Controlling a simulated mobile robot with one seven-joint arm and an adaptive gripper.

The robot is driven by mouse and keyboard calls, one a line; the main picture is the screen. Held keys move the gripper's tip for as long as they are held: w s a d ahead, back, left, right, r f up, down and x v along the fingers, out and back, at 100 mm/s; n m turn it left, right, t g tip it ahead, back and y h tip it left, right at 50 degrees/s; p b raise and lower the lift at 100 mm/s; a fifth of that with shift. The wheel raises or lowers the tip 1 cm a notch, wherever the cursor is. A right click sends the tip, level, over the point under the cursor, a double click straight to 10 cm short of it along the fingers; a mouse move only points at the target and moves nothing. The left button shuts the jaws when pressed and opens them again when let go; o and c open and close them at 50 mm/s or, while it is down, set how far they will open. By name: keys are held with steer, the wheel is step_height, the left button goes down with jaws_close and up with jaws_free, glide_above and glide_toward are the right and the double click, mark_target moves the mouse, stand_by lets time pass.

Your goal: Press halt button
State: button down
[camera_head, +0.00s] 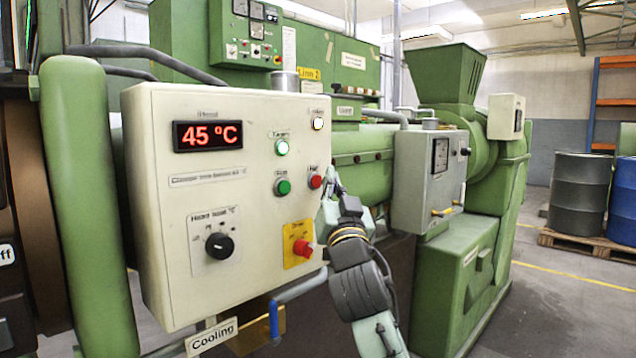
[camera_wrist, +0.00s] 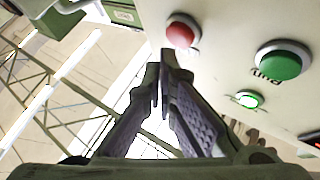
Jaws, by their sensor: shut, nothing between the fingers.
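The red halt button (camera_head: 315,181) is on the front of a cream control panel (camera_head: 165,290), right of the green run button (camera_head: 282,187). In the wrist view the red button (camera_wrist: 182,30) is at the top, just beyond my fingertips, with the green button (camera_wrist: 283,62) to its right. My gripper (camera_head: 331,178) is beside the panel's right edge, close to the red button, partly hidden by my own wrist. In the wrist view my gripper (camera_wrist: 165,62) is shut and empty, its tips pointing near the red button. I cannot tell whether they touch it.
A grey box (camera_head: 418,185) on the green machine stands right of my arm.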

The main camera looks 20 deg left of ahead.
steer(key=shift+a, duration=0.15)
steer(key=shift+w+a, duration=0.15)
steer(key=shift+a, duration=0.1)
steer(key=shift+w+a, duration=0.15)
steer(key=shift+a, duration=0.2)
stand_by(0.6)
stand_by(0.3)
steer(key=shift+s+d, duration=0.35)
steer(key=shift+d, duration=0.35)
steer(key=shift+d, duration=0.1)
steer(key=d, duration=0.1)
steer(key=s+d, duration=0.1)
steer(key=d, duration=0.2)
steer(key=shift+s+d, duration=0.3)
steer(key=shift+s, duration=0.05)
stand_by(0.4)
